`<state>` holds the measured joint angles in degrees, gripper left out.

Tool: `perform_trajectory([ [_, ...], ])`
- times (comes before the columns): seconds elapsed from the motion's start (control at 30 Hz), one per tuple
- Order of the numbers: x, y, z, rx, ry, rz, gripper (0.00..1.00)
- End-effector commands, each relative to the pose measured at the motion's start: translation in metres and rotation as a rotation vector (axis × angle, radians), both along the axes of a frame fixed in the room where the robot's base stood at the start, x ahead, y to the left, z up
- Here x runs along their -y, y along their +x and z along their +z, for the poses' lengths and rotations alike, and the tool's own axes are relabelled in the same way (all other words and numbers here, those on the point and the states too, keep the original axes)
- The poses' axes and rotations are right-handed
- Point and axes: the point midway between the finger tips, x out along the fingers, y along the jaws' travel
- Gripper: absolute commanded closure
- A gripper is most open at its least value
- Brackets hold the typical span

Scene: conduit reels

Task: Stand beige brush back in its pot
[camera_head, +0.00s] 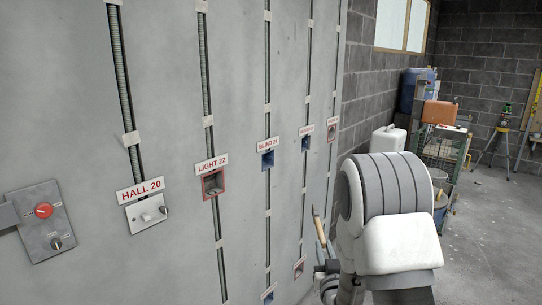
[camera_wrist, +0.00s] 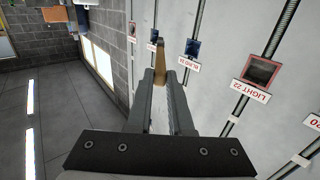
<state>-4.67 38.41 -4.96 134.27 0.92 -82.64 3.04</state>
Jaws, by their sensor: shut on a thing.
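My gripper (camera_wrist: 160,76) is shut on the beige brush (camera_wrist: 159,58), which sticks out beyond the fingertips in the wrist view. Its far end looks darker. In the head view the beige brush (camera_head: 319,228) stands nearly upright, tilted a little, in front of the grey wall. My gripper shows low there, partly hidden by my white and grey arm. I cannot make out the brush's pot for certain in either view.
The grey wall panel (camera_head: 75,110) bears conduits, labelled boxes such as LIGHT 22 (camera_head: 213,184), and a switch (camera_head: 148,213). The concrete floor (camera_head: 490,240) at right is clear.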

Motion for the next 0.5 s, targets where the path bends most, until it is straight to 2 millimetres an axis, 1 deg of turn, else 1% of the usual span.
perform_trajectory([
  [0.03,0.0,-0.006,-0.017,-0.01,0.0,0.0,1.0],
  [0.2,0.0,-0.027,-0.054,-0.008,0.0,0.001,1.0],
  [0.33,0.0,-0.04,-0.071,-0.004,-0.001,0.001,1.0],
  [0.5,0.0,-0.049,-0.081,0.0,-0.002,0.001,1.0],
])
